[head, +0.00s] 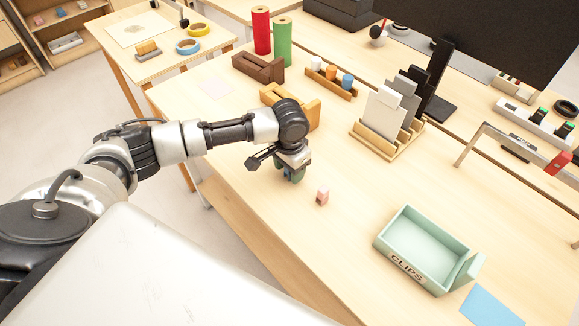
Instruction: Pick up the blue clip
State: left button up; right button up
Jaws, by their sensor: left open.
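My left gripper (291,176) reaches in from the left and points down, low over the light wooden table near its front left edge. Its jaws are open. A small dark blue-green patch shows at the fingertips, but I cannot tell whether it is the blue clip or part of the gripper. No blue clip shows clearly elsewhere; the gripper hides the spot below it. A small pink clip (322,197) stands on the table just right of the gripper, apart from it. My right gripper is not in view.
An empty pale green box marked CLIPS (408,266) sits to the right, beside a blue sheet (491,306). Behind the gripper are a yellow wooden holder (309,111), a brown holder (258,67) and a file rack (387,143). The table between gripper and box is mostly clear.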

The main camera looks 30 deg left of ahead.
pick_arm(q)
jog(key=shift+f, duration=0.25)
grip_shut()
jog(key=shift+r, duration=0.15)
